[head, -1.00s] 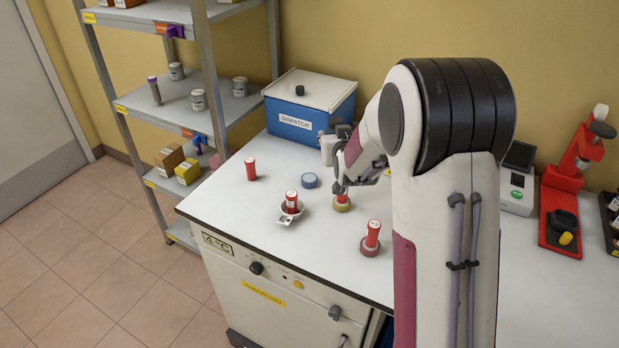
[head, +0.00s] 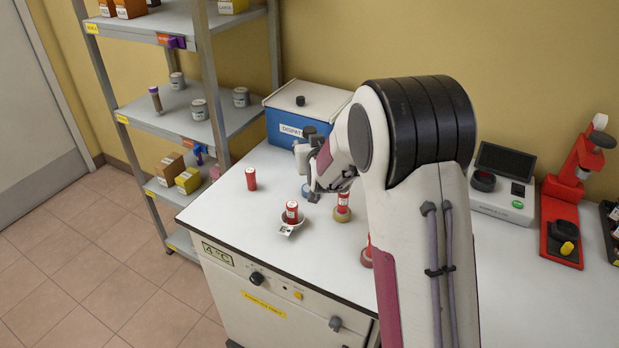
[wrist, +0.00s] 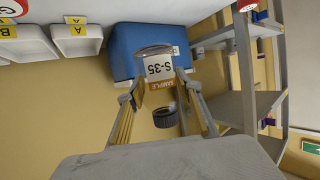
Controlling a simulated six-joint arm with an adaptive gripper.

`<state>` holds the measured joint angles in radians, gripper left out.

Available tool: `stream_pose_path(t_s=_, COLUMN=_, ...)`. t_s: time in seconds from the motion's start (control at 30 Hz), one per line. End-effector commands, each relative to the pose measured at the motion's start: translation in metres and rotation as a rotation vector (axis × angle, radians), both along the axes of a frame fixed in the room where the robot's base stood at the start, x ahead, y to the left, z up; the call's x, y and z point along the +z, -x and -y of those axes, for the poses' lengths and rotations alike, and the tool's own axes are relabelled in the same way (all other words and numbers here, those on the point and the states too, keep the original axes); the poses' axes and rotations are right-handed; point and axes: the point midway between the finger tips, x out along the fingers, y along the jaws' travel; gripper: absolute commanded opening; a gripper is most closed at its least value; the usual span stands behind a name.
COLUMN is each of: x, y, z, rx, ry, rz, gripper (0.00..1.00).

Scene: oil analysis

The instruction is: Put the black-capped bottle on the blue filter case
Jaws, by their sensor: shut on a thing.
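My gripper (head: 318,180) is shut on the black-capped bottle. The bottle's black cap (head: 309,132) shows above the gripper in the head view, and the gripper hides most of its body. The blue filter case (head: 306,190) is on the bench, partly covered by my gripper. Bottle and gripper are close to the case in the head view; I cannot tell whether the bottle touches it.
Another is mostly behind my arm. The blue dispatch box (head: 283,128) stands behind. Shelves (head: 170,115) are at left.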

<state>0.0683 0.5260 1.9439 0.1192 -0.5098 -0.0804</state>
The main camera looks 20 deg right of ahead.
Motion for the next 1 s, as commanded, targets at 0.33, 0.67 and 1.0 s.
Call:
stream_pose_path(t_s=0.33, x=-0.044, y=0.0, z=0.0, rx=0.0, ry=0.0, rz=-0.002, gripper=0.1)
stream_pose_path(t_s=0.67, x=-0.049, y=0.0, z=0.0, rx=0.0, ry=0.0, rz=0.0, gripper=0.1)
stream_pose_path(t_s=1.0, x=-0.063, y=0.0, z=0.0, rx=0.0, ry=0.0, rz=-0.003, gripper=0.1)
